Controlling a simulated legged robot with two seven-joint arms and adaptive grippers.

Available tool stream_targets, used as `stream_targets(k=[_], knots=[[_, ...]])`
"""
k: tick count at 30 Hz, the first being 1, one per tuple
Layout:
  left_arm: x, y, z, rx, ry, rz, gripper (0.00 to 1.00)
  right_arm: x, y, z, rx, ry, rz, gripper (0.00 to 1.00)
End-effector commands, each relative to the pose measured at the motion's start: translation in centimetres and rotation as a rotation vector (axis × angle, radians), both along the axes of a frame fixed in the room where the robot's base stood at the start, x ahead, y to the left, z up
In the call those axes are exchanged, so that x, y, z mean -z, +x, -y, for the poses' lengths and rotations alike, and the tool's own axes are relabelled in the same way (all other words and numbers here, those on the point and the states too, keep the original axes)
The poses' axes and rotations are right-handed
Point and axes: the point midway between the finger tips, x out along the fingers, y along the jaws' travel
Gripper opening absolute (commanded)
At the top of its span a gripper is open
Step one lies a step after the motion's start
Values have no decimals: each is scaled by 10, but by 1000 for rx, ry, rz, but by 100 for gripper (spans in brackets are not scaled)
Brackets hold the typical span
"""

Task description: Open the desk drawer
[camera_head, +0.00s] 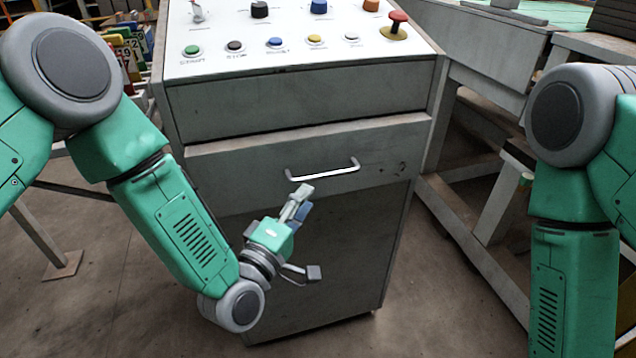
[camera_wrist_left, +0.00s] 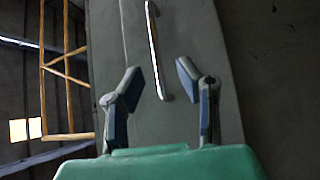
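The grey desk drawer (camera_head: 240,165) is the front panel below a plain upper panel of the cabinet. A light strip runs along its top edge; I cannot tell whether it stands slightly out. Its pale bar handle (camera_head: 323,173) is at the middle of the front. My left gripper (camera_head: 308,231) is open and empty, just below and in front of the handle. In the left wrist view, the handle (camera_wrist_left: 156,50) runs upright beyond the gap between the open fingers (camera_wrist_left: 160,84), apart from them. My right gripper is out of view.
The cabinet's white top (camera_head: 290,35) carries several coloured buttons and knobs, including a red mushroom button (camera_head: 397,20). A grey bench frame (camera_head: 490,215) stands close on the right. The concrete floor (camera_head: 110,285) at left is mostly clear.

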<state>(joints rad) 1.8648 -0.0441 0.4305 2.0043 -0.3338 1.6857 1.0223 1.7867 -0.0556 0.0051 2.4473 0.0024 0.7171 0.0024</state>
Motion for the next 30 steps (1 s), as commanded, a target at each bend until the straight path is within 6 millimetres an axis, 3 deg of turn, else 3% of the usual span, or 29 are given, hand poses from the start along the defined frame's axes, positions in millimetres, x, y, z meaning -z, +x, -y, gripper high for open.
stream_targets(k=[7,20,30], knots=[[6,-31,-17,0,0,-3,31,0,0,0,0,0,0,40],[7,-37,-20,-1,0,-3,31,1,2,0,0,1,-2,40],[7,-58,-30,-1,-4,-3,31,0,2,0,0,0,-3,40]])
